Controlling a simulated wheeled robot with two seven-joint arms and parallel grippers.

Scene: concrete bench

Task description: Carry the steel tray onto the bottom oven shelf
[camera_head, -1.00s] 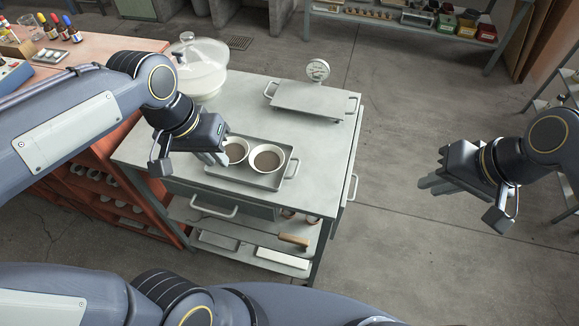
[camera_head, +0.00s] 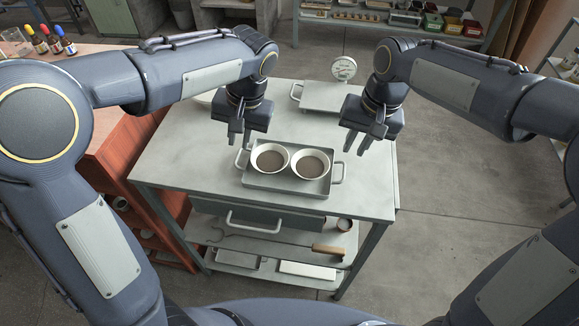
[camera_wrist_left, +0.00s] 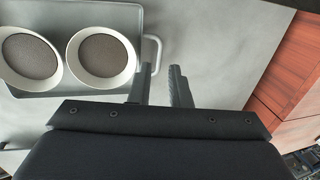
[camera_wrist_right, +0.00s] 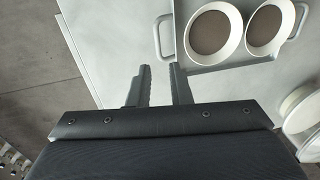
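The steel tray (camera_head: 285,189) lies flat on the bench top with a bar handle at each end. It carries two white bowls of brown material, the left bowl (camera_head: 269,160) and the right bowl (camera_head: 311,165). My left gripper (camera_head: 240,141) is open and empty, above and close to the left handle (camera_head: 241,158); the left wrist view shows that handle (camera_wrist_left: 154,50) just beyond its fingertips. My right gripper (camera_head: 357,146) is open and empty, above the right handle (camera_head: 339,173); the right wrist view shows that handle (camera_wrist_right: 158,38) beyond its fingertips. I see no oven.
A flat plate with handles (camera_head: 325,98) and a round dial (camera_head: 343,68) stand at the bench's back. A hooked rod with a wooden grip (camera_head: 328,250) lies on the lower shelf. A red wooden cabinet (camera_head: 120,165) adjoins on the left. The bench's front left is clear.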

